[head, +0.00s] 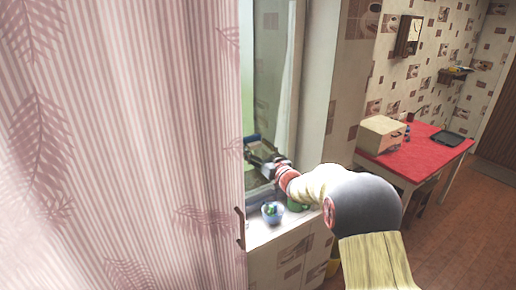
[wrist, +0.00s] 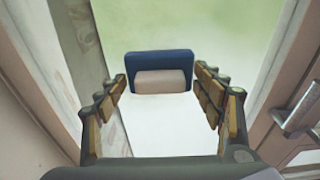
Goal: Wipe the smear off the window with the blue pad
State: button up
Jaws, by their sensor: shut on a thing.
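The blue pad (wrist: 158,58), with a pale beige grip block on its near side, sits between the fingertips of my gripper (wrist: 158,82) in the wrist view. My gripper is shut on it. The window pane (wrist: 230,30) is behind the pad, pale green above and whitish below. I cannot tell whether the pad touches the glass. No clearly outlined smear stands out; part of the pane is behind the pad. In the head view my gripper (head: 264,160) is at the lower part of the window (head: 268,85), partly cut off by the curtain.
A striped pink curtain (head: 120,140) hides the left side of the head view. A small blue bowl (head: 272,213) and a green item (head: 297,205) stand on the sill below my arm. A metal window handle (wrist: 298,112) juts in at right. A red table (head: 420,155) with a cream box (head: 382,134) stands behind.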

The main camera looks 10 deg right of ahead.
jog(key=shift+s+a+b, duration=0.2)
jog(key=shift+a+b, duration=0.1)
jog(key=shift+a, duration=0.45)
jog(key=shift+s+a+b, duration=0.2)
jog(key=shift+a+b, duration=0.1)
jog(key=shift+a, duration=0.4)
jog(key=shift+w+d+r+p, duration=0.35)
jog(key=shift+w+d, duration=0.1)
jog(key=shift+d, duration=0.9)
jog(key=shift+w+d+r+p, duration=0.2)
jog(key=shift+w+d+p, duration=0.2)
jog(key=shift+d, duration=0.95)
jog(key=shift+w+d+r+p, duration=0.3)
jog(key=shift+w+d, duration=0.15)
jog(key=shift+d, duration=0.9)
jog(key=shift+w+d+r+p, duration=0.1)
jog(key=shift+w+d+p, duration=0.1)
jog(key=shift+d, duration=0.4)
jog(key=shift+w+d+p, duration=0.1)
jog(key=shift+w+d, duration=0.1)
jog(key=shift+d, duration=0.4)
jog(key=shift+s+d, duration=0.2)
jog(key=shift+s, duration=0.3)
jog(key=shift+r+b+v, duration=0.15)
jog(key=shift+v, duration=1.05)
jog(key=shift+r+b+v, duration=0.15)
jog(key=shift+v, duration=1.05)
jog(key=shift+s+f, duration=0.1)
jog(key=shift+s, duration=0.05)
